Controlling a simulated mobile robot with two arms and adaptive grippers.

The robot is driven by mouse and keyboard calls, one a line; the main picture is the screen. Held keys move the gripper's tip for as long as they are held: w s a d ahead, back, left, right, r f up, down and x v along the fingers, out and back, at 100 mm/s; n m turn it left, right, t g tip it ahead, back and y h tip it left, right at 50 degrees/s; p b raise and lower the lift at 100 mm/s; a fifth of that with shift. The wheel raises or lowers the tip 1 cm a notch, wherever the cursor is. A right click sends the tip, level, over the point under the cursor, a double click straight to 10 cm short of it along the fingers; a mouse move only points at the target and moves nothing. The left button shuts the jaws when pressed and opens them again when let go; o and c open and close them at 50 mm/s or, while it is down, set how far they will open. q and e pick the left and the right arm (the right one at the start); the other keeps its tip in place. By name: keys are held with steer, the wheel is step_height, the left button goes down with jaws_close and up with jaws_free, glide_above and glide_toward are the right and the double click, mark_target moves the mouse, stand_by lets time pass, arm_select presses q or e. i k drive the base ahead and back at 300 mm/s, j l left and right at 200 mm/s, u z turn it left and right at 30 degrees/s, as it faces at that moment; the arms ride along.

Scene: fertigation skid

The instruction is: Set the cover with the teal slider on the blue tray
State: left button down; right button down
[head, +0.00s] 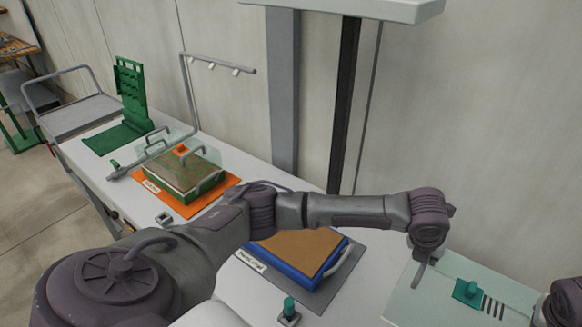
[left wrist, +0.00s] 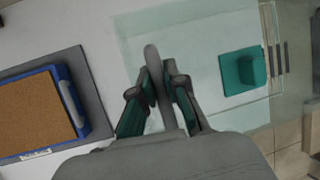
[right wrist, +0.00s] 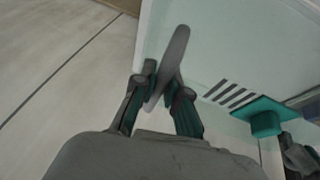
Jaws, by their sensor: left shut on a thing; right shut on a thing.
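The clear cover (head: 420,297) with the teal slider (head: 467,291) is at the right of the head view. Black stripes lie beside the slider. My left gripper (head: 420,272) is shut on one grey handle of the cover; the left wrist view shows this handle (left wrist: 152,62) between the fingers (left wrist: 158,88). My right gripper (right wrist: 160,88) is shut on the other grey handle (right wrist: 177,45); it is mostly cut off in the head view. The blue tray (head: 316,284), with a brown fill, stands uncovered left of the cover, partly behind my left arm. It also shows in the left wrist view (left wrist: 72,98).
The blue tray sits on a grey mat (head: 345,278). A small teal-topped post (head: 289,306) stands in front. A green rack (head: 131,95) stands beyond.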

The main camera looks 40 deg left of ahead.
mark_target(290, 235)
steer(key=k+j, duration=0.45)
steer(key=j, duration=0.6)
steer(key=k+j, duration=0.15)
steer(key=j, duration=1.1)
steer(key=i+j, duration=0.25)
steer(key=i, duration=0.15)
